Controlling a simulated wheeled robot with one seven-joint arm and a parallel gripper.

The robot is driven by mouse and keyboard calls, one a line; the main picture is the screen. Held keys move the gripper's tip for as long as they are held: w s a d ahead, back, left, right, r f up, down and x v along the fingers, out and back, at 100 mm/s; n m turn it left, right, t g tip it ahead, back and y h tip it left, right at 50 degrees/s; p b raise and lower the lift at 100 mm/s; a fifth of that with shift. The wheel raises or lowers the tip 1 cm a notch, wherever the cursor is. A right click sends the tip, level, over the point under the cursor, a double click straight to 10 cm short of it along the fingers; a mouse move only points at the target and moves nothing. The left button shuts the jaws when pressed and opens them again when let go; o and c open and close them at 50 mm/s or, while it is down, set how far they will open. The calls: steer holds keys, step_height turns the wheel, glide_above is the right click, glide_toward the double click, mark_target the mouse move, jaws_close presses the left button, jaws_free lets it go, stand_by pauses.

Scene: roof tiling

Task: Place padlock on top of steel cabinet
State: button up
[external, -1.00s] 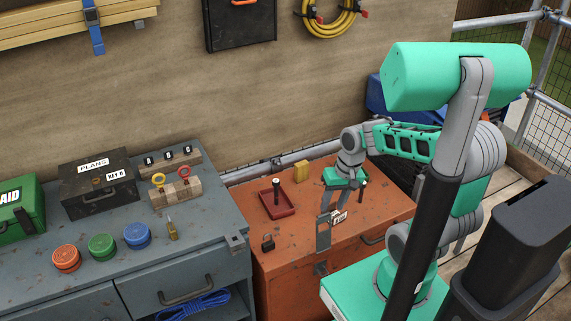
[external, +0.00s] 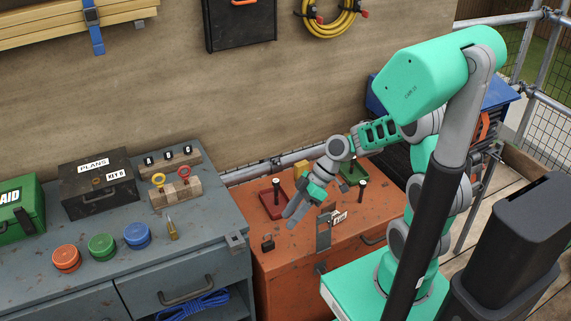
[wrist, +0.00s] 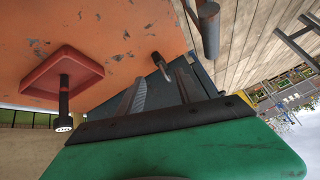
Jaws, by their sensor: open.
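A brass thing with a thin grey upper part (external: 172,230), possibly another padlock, is on the grey-blue steel cabinet (external: 205,246) at left. My gripper (external: 290,217) is open and empty, tilted down-left above the orange top, to the upper right of the dark block. Its two fingers show in the wrist view (wrist: 158,88) with nothing between them. I cannot make out either padlock in the wrist view.
A red tray (external: 270,207) with an upright black-topped thing stands behind my gripper. A metal hasp (external: 323,234) and a white tag (external: 339,217) are at the orange cabinet's front. A green tray (external: 354,175) lies at back right. Coloured discs (external: 102,245) and boxes occupy the grey-blue cabinet.

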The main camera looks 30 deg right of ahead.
mark_target(270, 242)
steer(key=a+n+y+b, duration=0.1)
steer(key=y, duration=0.1)
steer(key=a+f+n+y+b, duration=0.1)
steer(key=a+n+y, duration=0.1)
steer(key=a+n+y+b, duration=0.1)
steer(key=shift+w+a+f+g+y, duration=0.1)
steer(key=shift+a+f+g+y, duration=0.2)
steer(key=shift+g+y, duration=0.1)
step_height(270, 242, down, 5)
steer(key=shift+r+b, duration=0.1)
steer(key=shift+b, duration=0.35)
steer(key=shift+a+f+n, duration=0.3)
steer(key=shift+a+f, duration=0.55)
steer(key=shift+a, duration=0.2)
steer(key=shift+a+f, duration=0.1)
steer(key=shift+a, duration=0.25)
jaws_close()
